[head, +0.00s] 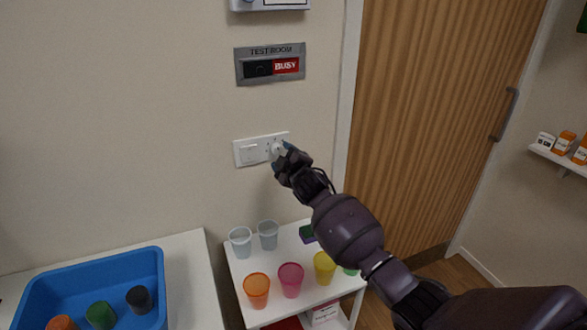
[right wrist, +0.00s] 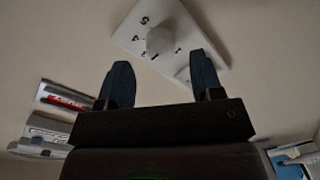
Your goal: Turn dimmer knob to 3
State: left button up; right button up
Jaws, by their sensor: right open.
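The dimmer knob (right wrist: 160,40) is a round white knob on a white wall plate with printed numbers around it. In the head view the knob (head: 277,149) sits on the right part of the wall plate (head: 238,153), partly hidden by my right gripper (head: 284,152). In the right wrist view my right gripper (right wrist: 163,82) has its two dark fingers apart, with nothing between the tips. The knob shows just beyond the fingertips, between their lines. Whether a finger touches it, I cannot tell. The number the knob points to is too small to read surely. My left gripper is not in view.
A rocker switch (head: 248,153) is left of the knob. Above is a "TEST ROOM BUSY" sign (head: 287,66). Below, a white shelf table (head: 245,274) holds several coloured cups. A blue bin (head: 150,262) stands at the lower left. A wooden door (head: 430,110) is at right.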

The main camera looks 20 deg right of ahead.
jog(key=s, duration=0.7)
jog(key=shift+s+d, duration=0.2)
jog(key=shift+r, duration=0.1)
